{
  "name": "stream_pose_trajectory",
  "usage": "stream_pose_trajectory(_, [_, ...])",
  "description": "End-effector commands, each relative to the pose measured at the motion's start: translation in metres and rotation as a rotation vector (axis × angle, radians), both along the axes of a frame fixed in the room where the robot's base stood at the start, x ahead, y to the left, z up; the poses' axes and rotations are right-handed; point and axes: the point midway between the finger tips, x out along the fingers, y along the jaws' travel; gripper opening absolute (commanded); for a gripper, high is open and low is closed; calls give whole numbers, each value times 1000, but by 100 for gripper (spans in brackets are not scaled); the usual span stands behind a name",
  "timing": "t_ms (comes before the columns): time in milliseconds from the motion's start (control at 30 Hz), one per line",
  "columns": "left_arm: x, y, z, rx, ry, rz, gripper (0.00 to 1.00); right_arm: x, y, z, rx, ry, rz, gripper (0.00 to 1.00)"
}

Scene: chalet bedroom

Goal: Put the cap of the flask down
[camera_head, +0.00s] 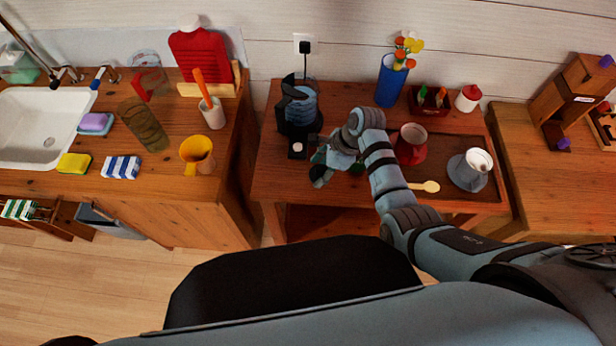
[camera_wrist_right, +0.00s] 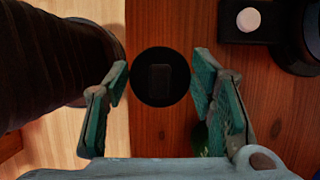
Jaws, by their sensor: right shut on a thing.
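The flask's cap, a round black disc, shows between my fingertips in the right wrist view (camera_wrist_right: 160,91). My right gripper (camera_wrist_right: 160,80) is shut on it, with one teal finger at each side. The wooden table top lies below, but I cannot tell whether the cap touches it. I cannot pick out the flask with certainty. My left gripper is not in view.
A black appliance (camera_head: 298,112) stands at the table's back left, its base with a white button close by. A red cup (camera_head: 410,145), a wooden spoon (camera_head: 425,186) and a grey-blue pot (camera_head: 469,172) are right of my arm. A blue vase (camera_head: 391,82) stands behind.

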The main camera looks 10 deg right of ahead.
Motion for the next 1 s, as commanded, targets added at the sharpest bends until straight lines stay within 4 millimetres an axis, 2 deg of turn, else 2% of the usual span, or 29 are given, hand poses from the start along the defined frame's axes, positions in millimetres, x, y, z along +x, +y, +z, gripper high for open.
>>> stream_pose_trajectory(133, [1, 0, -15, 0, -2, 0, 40, -3, -8, -27, -2, 2, -18, 27])
stream_pose_trajectory(200, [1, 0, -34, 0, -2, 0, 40, -2, -8, -43, -1, 0, -18, 27])
stream_pose_trajectory(300, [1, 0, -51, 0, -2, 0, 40, -2, -9, -57, -1, 0, -20, 27])
stream_pose_trajectory(433, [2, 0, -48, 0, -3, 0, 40, -2, -8, -53, -1, 0, -18, 24])
stream_pose_trajectory(667, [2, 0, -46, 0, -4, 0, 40, -2, -7, -53, -1, 2, -17, 23])
stream_pose_trajectory(700, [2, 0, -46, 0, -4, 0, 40, -2, -7, -54, -1, 2, -17, 54])
stream_pose_trajectory(800, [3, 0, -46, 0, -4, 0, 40, -2, -7, -53, -1, 2, -17, 70])
stream_pose_trajectory(1000, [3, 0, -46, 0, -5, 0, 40, -2, -7, -53, -1, 1, -17, 71])
